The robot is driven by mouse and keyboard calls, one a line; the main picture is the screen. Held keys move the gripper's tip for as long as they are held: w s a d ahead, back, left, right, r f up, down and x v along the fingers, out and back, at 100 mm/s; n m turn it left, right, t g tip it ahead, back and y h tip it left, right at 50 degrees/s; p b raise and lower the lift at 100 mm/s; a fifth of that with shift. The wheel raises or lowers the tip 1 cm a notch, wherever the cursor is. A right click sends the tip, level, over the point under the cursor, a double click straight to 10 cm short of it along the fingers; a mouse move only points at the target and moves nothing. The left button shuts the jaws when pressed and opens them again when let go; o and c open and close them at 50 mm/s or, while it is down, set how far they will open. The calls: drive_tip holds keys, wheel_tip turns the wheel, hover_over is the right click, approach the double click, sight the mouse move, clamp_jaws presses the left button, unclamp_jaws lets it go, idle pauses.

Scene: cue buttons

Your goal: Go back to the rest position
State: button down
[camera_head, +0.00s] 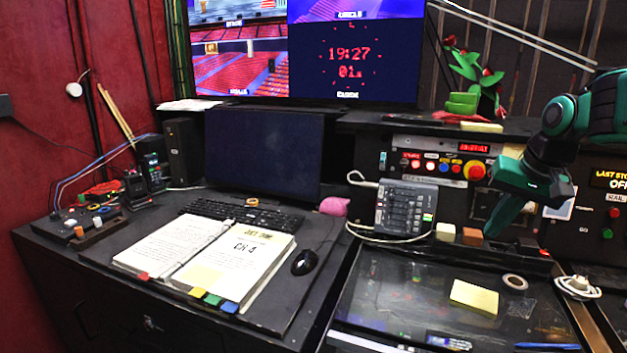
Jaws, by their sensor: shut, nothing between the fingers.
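My gripper (492,232) shows at the right, at the end of my green and black arm. It points downward and is shut, with nothing held. It is in front of the black control panel (455,205) with its row of lit buttons. A large red round button (474,171) sits on that panel, up and left of the fingertips. Smaller red, blue and white buttons (430,166) are in a row left of it. My gripper appears apart from the buttons. My arm hides part of the panel's right side.
A second panel (600,215) with red and green buttons stands at the far right. A grey switch box (404,208) is left of my gripper. Below lies a glossy desk surface (400,290) with yellow notes (474,297) and a tape roll (515,282). An open binder (215,255) lies left.

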drive_tip(key=s+f+g, duration=0.1)
drive_tip(key=s+f, duration=0.3)
drive_tip(key=s, duration=0.5)
drive_tip(key=s+d+f+m+g, duration=0.1)
drive_tip(key=s+f, duration=0.3)
drive_tip(key=s, duration=0.5)
drive_tip(key=s+d+f+g, duration=0.1)
drive_tip(key=s+f, duration=0.3)
drive_tip(key=s, duration=0.6)
drive_tip(key=shift+m+g+h, duration=0.3)
drive_tip(key=shift+g+h, duration=0.1)
drive_tip(key=shift+g, duration=0.1)
drive_tip(key=shift+w+f, duration=0.1)
drive_tip(key=shift+w, duration=0.05)
drive_tip(key=shift+w+a+f, duration=0.1)
drive_tip(key=shift+w+f, duration=0.1)
drive_tip(key=shift+w, duration=0.3)
